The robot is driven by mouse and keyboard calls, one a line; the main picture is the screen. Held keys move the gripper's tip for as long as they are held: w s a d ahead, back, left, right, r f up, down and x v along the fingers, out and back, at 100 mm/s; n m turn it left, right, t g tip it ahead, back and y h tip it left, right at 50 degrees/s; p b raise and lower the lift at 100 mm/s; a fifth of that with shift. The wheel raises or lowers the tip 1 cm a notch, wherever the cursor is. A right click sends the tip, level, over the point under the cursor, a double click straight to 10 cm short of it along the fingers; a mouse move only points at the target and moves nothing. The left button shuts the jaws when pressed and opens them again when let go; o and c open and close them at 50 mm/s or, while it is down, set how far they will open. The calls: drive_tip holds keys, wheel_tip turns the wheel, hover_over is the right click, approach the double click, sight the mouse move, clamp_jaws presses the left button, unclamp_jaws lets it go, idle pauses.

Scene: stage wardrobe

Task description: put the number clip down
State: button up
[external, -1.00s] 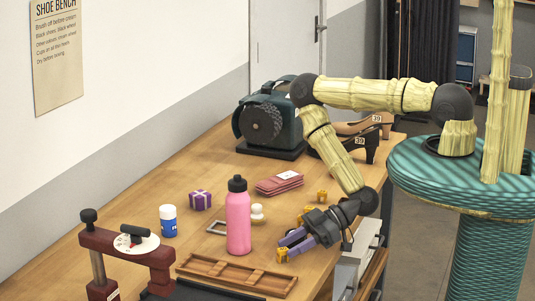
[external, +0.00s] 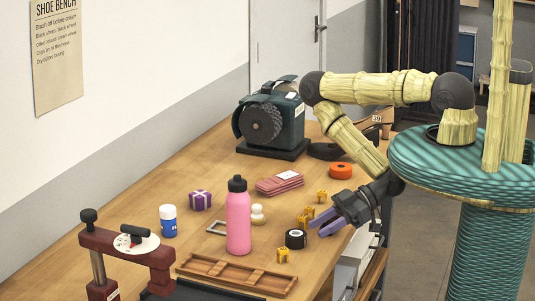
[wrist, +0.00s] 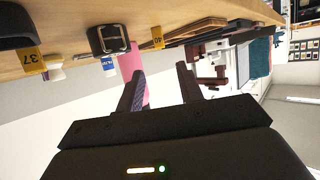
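A yellow number clip (external: 283,256) stands on the bench, in front of the pink bottle and beside the wooden tray. In the wrist view, a yellow clip marked 40 (wrist: 157,38) lies beyond the fingers, apart from them. My gripper (external: 318,224) is to the right of and behind the front clip, with its fingers apart and nothing visible between them. The wrist view also shows my gripper's two fingers (wrist: 161,82) spread. More yellow clips (external: 321,196) stand near and behind the gripper. A clip marked 37 (wrist: 30,63) shows at the left of the wrist view.
The pink bottle (external: 238,220) stands tall to the left. The wooden tray (external: 236,274) lies in front. An orange roll (external: 340,171) and red packets (external: 279,183) are further back, near the grinder (external: 270,125).

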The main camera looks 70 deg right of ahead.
drive_tip(key=shift+p+v, duration=0.75)
drive_tip(key=shift+v, duration=0.95)
drive_tip(key=shift+w+d+n+g, duration=0.1)
drive_tip(key=shift+w+n+g, duration=0.25)
drive_tip(key=shift+w, duration=0.25)
drive_tip(key=w+d+r+m+g+h, duration=0.2)
drive_tip(key=w+d+r+g+h, duration=0.2)
drive_tip(key=w+d+r+h, duration=0.45)
drive_tip(key=s+d+r+m+g, duration=0.1)
drive_tip(key=s+r+m, duration=0.2)
drive_tip(key=r, duration=0.7)
drive_tip(key=s+d+r+m+g+h, duration=0.1)
drive_tip(key=s+r+m, duration=0.2)
drive_tip(key=r, duration=0.6)
drive_tip(key=shift+r+m, duration=0.4)
drive_tip(key=shift+m, duration=0.45)
drive_tip(key=shift+d, duration=0.15)
